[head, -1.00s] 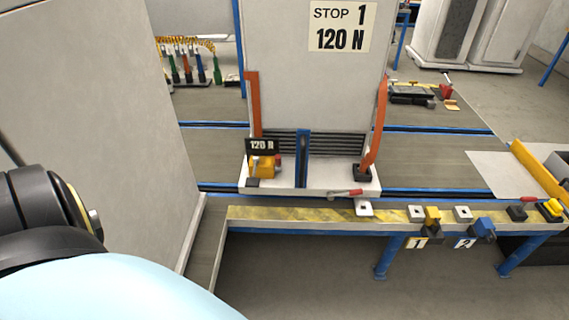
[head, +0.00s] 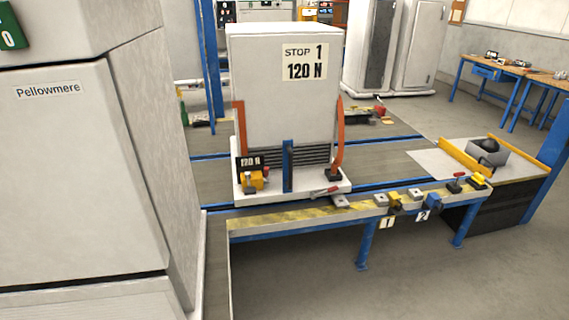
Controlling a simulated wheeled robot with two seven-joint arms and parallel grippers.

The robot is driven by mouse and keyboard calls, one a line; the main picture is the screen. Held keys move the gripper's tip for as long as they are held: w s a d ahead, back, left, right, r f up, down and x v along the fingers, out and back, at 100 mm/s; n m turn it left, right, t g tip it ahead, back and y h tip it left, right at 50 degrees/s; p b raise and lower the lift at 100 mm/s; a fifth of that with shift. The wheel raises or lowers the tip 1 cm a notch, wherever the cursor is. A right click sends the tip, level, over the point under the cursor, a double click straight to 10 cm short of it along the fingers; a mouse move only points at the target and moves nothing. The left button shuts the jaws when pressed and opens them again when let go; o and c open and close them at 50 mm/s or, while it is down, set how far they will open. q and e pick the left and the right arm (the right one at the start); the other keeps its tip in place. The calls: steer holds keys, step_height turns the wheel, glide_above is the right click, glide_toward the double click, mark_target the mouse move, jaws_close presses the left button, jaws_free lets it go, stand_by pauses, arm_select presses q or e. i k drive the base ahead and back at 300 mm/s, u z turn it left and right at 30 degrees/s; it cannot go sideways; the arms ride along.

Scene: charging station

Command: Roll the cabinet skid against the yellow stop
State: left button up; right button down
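The cabinet skid (head: 240,195) is a white base carrying a tall white cabinet (head: 260,75), upright and labelled "STOP 1" and "120 N". Orange straps run up both sides. A blue upright post (head: 288,165) is at its front face. A yellow block (head: 395,202) with a card reading 1 is on the bench's front edge, to the right of the skid and apart from it. A blue block (head: 432,202) with a card reading 2 is further right. Another yellow piece (head: 251,181) with a black "120 N" sign is at the skid's front left. Neither gripper is in view.
A low yellow-topped bench (head: 270,220) with blue legs runs along the front. Small plates and a red-handled clamp (head: 455,184) lie on it. A large grey cabinet marked Pellowmere (head: 60,180) fills the left. A side table with a grey bin (head: 488,154) stands right.

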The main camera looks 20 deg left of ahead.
mark_target(286, 79)
steer(key=i, duration=2.25)
steer(key=z, duration=1)
